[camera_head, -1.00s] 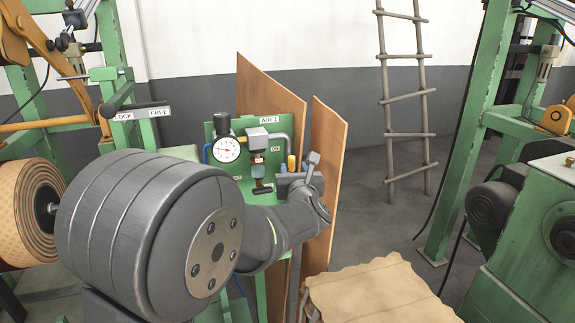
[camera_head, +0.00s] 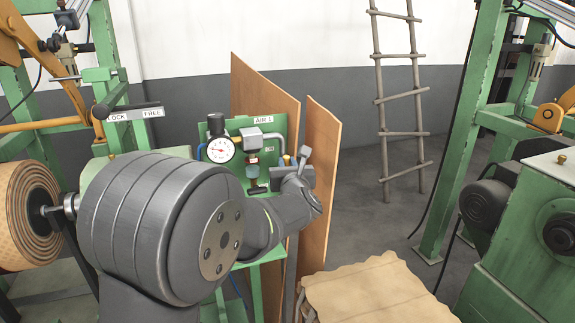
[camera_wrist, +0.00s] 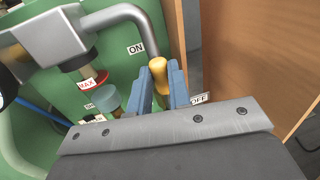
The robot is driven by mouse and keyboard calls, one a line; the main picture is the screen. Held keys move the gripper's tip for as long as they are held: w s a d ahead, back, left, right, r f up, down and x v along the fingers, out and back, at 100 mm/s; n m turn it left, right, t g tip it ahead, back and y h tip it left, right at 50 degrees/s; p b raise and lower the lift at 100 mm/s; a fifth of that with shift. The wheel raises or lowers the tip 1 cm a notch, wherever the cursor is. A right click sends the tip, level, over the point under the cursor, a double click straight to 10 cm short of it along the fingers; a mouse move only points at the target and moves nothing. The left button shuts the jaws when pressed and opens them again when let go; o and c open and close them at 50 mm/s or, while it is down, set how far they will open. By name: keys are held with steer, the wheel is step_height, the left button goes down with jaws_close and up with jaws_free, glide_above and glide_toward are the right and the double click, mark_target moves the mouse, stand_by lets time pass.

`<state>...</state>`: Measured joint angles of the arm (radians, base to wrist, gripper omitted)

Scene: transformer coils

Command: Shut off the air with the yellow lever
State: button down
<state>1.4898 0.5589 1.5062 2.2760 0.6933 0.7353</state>
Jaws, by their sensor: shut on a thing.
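The yellow lever (camera_wrist: 158,74) shows in the wrist view at the lower end of a bent grey pipe (camera_wrist: 140,24). It stands between the ON label (camera_wrist: 135,48) at its upper left and the OFF label (camera_wrist: 199,98) at its lower right. My gripper (camera_wrist: 160,90) has one blue finger on each side of the lever and is shut on it. The lower part of the lever is hidden by the gripper. In the head view the green air panel (camera_head: 236,126) stands behind my wrist, which covers its lower right part.
A round gauge (camera_head: 220,150) is on the panel's left side. Brown boards (camera_head: 320,165) stand close at the panel's right. A LOCK/FREE handle (camera_head: 135,112) is at the left. A ladder (camera_head: 400,95) leans on the wall, and a ragged tan sheet (camera_head: 375,290) lies at lower right.

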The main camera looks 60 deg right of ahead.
steer(key=m, duration=0.1)
steer(key=s+d+m, duration=0.1)
steer(key=m, duration=0.1)
steer(key=s+d+m+y, duration=0.1)
steer(key=m, duration=0.1)
steer(key=shift+s+d+f, duration=0.15)
steer(key=shift+f, duration=0.15)
steer(key=s+d+f+m+t+y, duration=0.1)
steer(key=s+d+f+m+y, duration=0.1)
steer(key=f+m, duration=0.4)
steer(key=shift+s+d+m+y, duration=0.4)
steer(key=shift+s+d+m, duration=0.15)
steer(key=shift+m, duration=1.85)
steer(key=shift+f, duration=0.15)
steer(key=c, duration=1.3)
jaws_free()
